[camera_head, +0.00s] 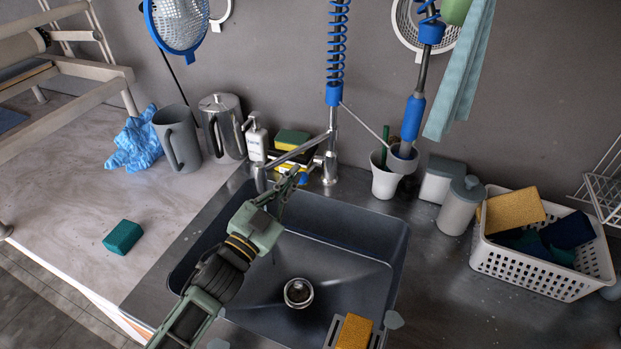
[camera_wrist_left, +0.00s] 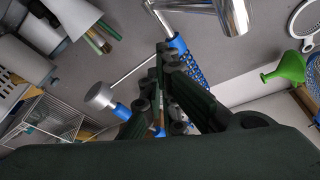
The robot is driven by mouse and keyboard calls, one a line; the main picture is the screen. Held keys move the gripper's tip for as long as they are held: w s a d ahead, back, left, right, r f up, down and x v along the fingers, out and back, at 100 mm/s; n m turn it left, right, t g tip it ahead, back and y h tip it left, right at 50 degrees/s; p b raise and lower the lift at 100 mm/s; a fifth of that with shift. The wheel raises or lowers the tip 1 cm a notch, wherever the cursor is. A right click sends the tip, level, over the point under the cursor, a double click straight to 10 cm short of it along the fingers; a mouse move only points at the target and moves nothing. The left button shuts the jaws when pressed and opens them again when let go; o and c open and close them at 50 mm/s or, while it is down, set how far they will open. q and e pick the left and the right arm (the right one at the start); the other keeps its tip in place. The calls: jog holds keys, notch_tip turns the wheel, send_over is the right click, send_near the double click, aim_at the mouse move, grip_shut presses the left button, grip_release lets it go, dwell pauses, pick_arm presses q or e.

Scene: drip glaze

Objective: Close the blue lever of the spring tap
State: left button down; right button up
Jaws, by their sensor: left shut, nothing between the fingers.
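The spring tap (camera_head: 331,158) stands at the back edge of the sink, with a chrome body, a swivel spout and a blue spring hose (camera_head: 337,45) above. My left gripper (camera_head: 289,180) reaches over the sink from the lower left, shut and empty, near the tap's spout. In the left wrist view, the shut fingers (camera_wrist_left: 162,55) point towards the blue spring hose (camera_wrist_left: 194,64). I cannot tell whether they touch the tap. My right gripper is not in view.
The sink (camera_head: 345,265) lies below my arm. Soap bottle (camera_head: 256,138), sponges (camera_head: 291,140) and metal jug (camera_head: 222,125) stand left of the tap. The blue-handled spray head (camera_head: 411,118) hangs right, above a white cup (camera_head: 384,180). A white basket (camera_head: 540,271) stands further right.

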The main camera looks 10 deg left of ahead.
pick_arm(q)
notch_tip(320, 180, down, 5)
jog(key=b, duration=0.4)
jog(key=p+x, duration=0.3)
jog(key=x, duration=0.8)
jog(key=f, duration=0.1)
jog(key=a+f, duration=0.2)
jog(key=shift+s+f, duration=0.25)
jog(key=shift+f, duration=0.1)
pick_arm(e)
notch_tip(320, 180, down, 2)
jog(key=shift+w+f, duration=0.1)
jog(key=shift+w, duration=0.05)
